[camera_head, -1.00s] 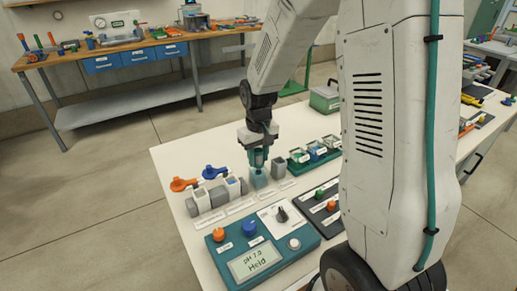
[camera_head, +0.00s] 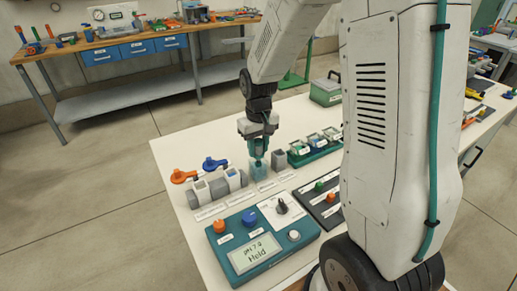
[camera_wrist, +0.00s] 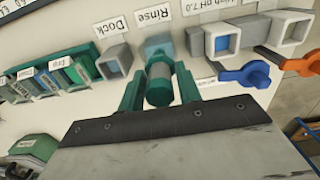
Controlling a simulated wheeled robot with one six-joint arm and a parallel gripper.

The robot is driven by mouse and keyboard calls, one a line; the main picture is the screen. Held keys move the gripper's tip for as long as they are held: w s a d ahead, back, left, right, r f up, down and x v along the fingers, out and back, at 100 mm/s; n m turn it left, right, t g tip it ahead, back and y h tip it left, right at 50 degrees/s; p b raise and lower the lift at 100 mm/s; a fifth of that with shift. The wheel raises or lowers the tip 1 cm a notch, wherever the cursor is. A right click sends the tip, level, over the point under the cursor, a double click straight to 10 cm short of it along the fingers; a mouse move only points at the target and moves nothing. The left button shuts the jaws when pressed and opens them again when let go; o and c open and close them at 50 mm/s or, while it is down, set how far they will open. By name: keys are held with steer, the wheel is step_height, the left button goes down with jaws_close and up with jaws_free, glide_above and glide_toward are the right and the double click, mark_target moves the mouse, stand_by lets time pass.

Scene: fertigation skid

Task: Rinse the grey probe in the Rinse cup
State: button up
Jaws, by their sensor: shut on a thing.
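My gripper (camera_head: 258,148) points down over the bench and is shut on the grey probe. In the wrist view the grey probe (camera_wrist: 159,72) sits between the two teal fingers (camera_wrist: 159,92), with its teal end towards the camera. The pale teal Rinse cup (camera_head: 258,172) stands upright directly below the gripper. It also shows just beyond the probe in the wrist view (camera_wrist: 157,44), beside the "Rinse" label. The probe's lower end is at the cup's mouth; I cannot tell how far inside it is.
The grey Dock holder (camera_head: 279,159) stands close right of the cup. Left are several grey sample cups (camera_head: 218,188) and orange (camera_head: 183,176) and blue (camera_head: 213,164) valve handles. A green rack (camera_head: 314,150) stands right. The teal meter (camera_head: 262,245) lies in front.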

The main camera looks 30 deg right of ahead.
stand_by(0.3)
steer(key=shift+f, duration=0.8)
steer(key=shift+r, duration=0.85)
steer(key=shift+f, duration=0.15)
steer(key=shift+f, duration=0.7)
steer(key=shift+r, duration=0.1)
steer(key=shift+r, duration=0.75)
